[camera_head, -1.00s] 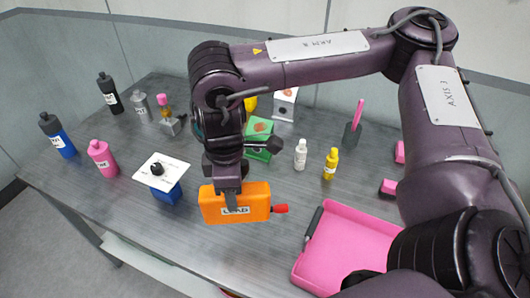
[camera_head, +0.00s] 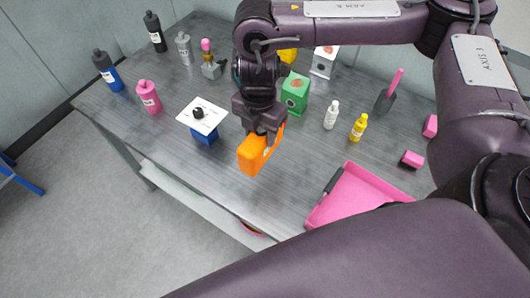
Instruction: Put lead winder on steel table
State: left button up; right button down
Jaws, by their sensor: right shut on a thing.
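The lead winder (camera_head: 252,156) is an orange block, labelled LEAD in the earlier view; its label is turned out of sight now. My right gripper (camera_head: 264,137) is shut on it from above and holds it over the front half of the grey steel table (camera_head: 180,152). I cannot tell whether its underside touches the table. The gripper hides part of its top. My left gripper is not in view.
A blue block with a white plate (camera_head: 203,118) stands just left of the winder. A pink tray (camera_head: 350,194) lies to the right. A green box (camera_head: 295,92), a white bottle (camera_head: 331,115) and a yellow bottle (camera_head: 359,127) stand behind. Several bottles line the left end.

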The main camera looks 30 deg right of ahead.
notch_tip(320, 180, down, 10)
jog(key=shift+f+b, duration=0.2)
jog(key=shift+b, duration=0.65)
jog(key=shift+w+f+b, duration=0.1)
jog(key=shift+f+b, duration=0.35)
jog(key=shift+f, duration=1.35)
jog(key=shift+f, duration=0.1)
jog(key=c, duration=0.7)
grip_release()
notch_tip(320, 180, up, 11)
jog(key=shift+p, duration=0.95)
jog(key=shift+r, duration=0.65)
